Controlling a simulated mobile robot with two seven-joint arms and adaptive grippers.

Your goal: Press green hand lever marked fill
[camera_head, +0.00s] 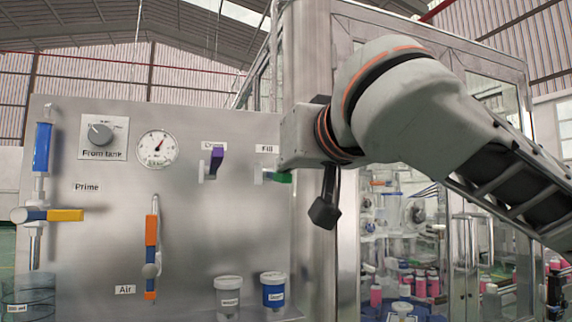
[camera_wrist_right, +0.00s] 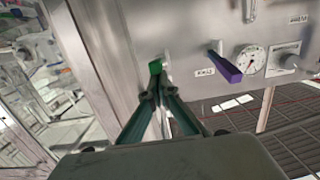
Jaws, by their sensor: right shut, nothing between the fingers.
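The green hand lever (camera_head: 277,176) sits on the steel panel under the label "Fill" (camera_head: 267,149). In the head view it points right, close below the end of my right arm. In the wrist view, the green lever (camera_wrist_right: 155,67) shows just beyond the fingertips of my right gripper (camera_wrist_right: 156,94). The gripper is shut and empty, its fingertips together beside the lever's end. I cannot tell whether they touch it. In the head view my right gripper's fingers cannot be made out. My left gripper is not in view.
A purple lever (camera_head: 216,162) is left of the green one. The panel (camera_head: 110,235) also carries a gauge (camera_head: 158,149), a knob (camera_head: 100,133), an orange lever (camera_head: 152,245) and a yellow-handled valve (camera_head: 65,215). Two lidded jars (camera_head: 228,297) (camera_head: 274,291) stand below. A steel post (camera_head: 312,60) is right of the panel.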

